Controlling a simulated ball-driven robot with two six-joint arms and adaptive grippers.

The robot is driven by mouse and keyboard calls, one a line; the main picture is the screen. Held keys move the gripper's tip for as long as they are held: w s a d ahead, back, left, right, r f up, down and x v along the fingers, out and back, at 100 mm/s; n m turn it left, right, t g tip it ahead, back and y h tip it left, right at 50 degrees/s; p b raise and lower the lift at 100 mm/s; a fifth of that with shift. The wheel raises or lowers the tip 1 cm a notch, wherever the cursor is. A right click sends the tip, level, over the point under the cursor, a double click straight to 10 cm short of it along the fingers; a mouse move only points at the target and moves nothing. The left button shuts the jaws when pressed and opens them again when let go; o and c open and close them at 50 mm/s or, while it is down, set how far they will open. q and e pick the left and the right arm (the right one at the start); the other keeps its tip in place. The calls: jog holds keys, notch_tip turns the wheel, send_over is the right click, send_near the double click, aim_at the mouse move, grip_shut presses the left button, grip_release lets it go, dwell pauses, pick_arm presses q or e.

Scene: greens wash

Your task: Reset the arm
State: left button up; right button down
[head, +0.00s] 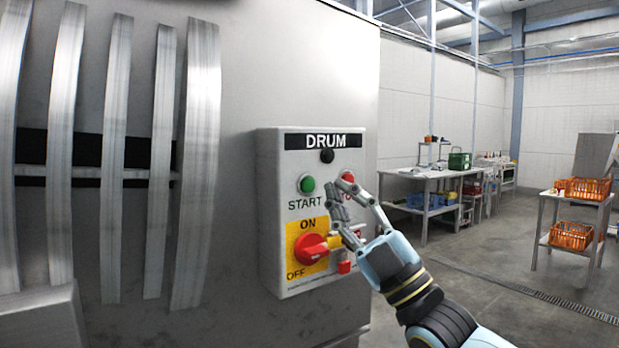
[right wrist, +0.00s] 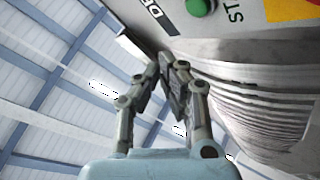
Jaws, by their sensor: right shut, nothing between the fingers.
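My right gripper (head: 341,200) is shut and empty in front of the right part of the drum control box (head: 268,215). In the right wrist view its fingers (right wrist: 168,65) come together with nothing between them, near the box's edge. Whether they touch the box I cannot tell. The box carries a green START button (head: 307,184), a red button (head: 348,177) partly hidden by a finger, and a red rotary switch (head: 311,248) on a yellow ON/OFF plate (head: 293,263). My left gripper is in neither view.
The box is on a large metal machine (head: 240,80) with curved slats at the left. A steel table with a green crate (head: 459,160) stands behind. Orange baskets (head: 571,236) sit on a rack at the right. The floor between is clear.

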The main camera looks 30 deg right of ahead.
dwell(0.8)
notch_tip(320, 180, down, 31)
jog(key=d+m+g+h+b, duration=0.3)
jog(key=m+g+h+b, duration=0.2)
jog(key=m+h+b, duration=0.1)
jog(key=s+f+m+g+h+b, duration=0.1)
jog(key=s+f+g, duration=0.2)
jog(key=f, duration=0.7)
jog(key=s+f+m+g+h+b, duration=0.1)
jog(key=s+f+g+b, duration=0.15)
jog(key=f, duration=0.75)
jog(key=s+a+f+m+g+b, duration=0.15)
jog(key=s+f+g, duration=0.25)
jog(key=s+f, duration=0.55)
jog(key=s+d+f+m+g, duration=0.1)
jog(key=s+f+m+g, duration=0.15)
jog(key=s+f, duration=0.7)
jog(key=s+a+f+m+g, duration=0.1)
jog(key=s+f+g, duration=0.3)
jog(key=s, duration=0.6)
jog(key=s+f+m+g, duration=0.2)
jog(key=s+f+g, duration=0.2)
jog(key=s+f, duration=0.4)
jog(key=shift+s+a+b, duration=0.3)
jog(key=shift+s+a, duration=0.05)
jog(key=shift+s, duration=0.75)
